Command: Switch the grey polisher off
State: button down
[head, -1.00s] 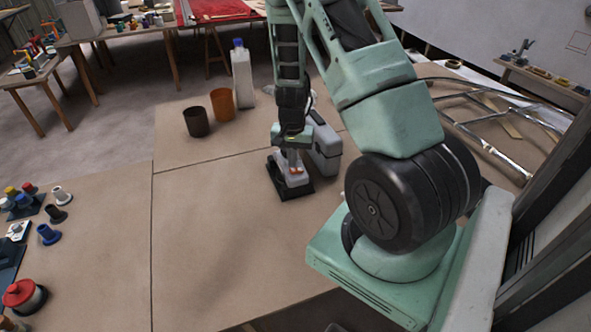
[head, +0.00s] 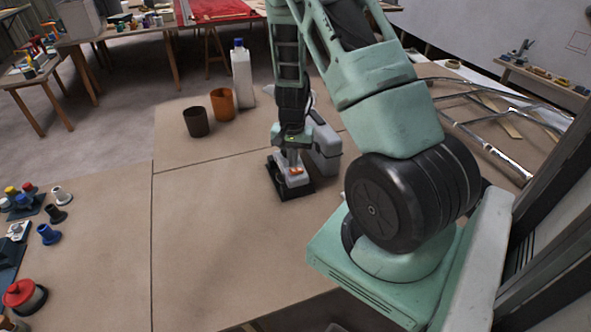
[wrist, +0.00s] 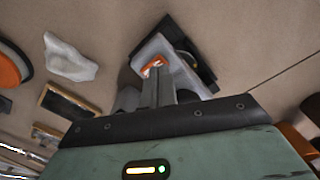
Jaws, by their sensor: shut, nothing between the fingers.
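The grey polisher (head: 291,181) sits on a black base (head: 305,191) on the brown worktop. An orange part (head: 297,172) shows on its top. In the wrist view the polisher's grey body (wrist: 182,70) lies ahead of the fingers, with the orange part (wrist: 153,61) right at their tips. My gripper (head: 294,163) is shut and empty, pointing down over the polisher. It also shows in the wrist view (wrist: 154,76), its fingers together. I cannot tell whether the tips touch the orange part, which they partly cover. The switch's on or off position is not clear.
A grey case (head: 325,150) stands close beside the polisher. An orange cup (head: 222,104), a dark cup (head: 196,122) and a white bottle (head: 242,72) stand farther back. Small spools and a red-topped round item (head: 24,296) are at left. The worktop's front middle is clear.

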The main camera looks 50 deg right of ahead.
aim_at(292, 170)
jog(key=shift+f+b, duration=0.75)
jog(key=shift+f, duration=0.15)
dwell(0.4)
jog(key=shift+r, duration=0.15)
jog(key=shift+r+p, duration=2.9)
jog(key=shift+r, duration=0.55)
jog(key=shift+a, duration=0.1)
jog(key=a+r+n+y+b, duration=0.1)
jog(key=a+r+n, duration=0.4)
jog(key=a, duration=0.8)
jog(key=a+r+n+y+b, duration=0.1)
jog(key=a+r+n, duration=0.35)
jog(key=a, duration=0.85)
jog(key=s+a+r+n, duration=0.3)
jog(key=s+a+n, duration=0.2)
jog(key=s, duration=0.4)
jog(key=s+a+r+n+h+b, duration=0.1)
jog(key=s+a+r+n, duration=0.3)
jog(key=s+a, duration=0.4)
jog(key=shift+s+a+n, duration=0.3)
jog(key=shift+s+n, duration=0.1)
jog(key=shift+n, duration=0.45)
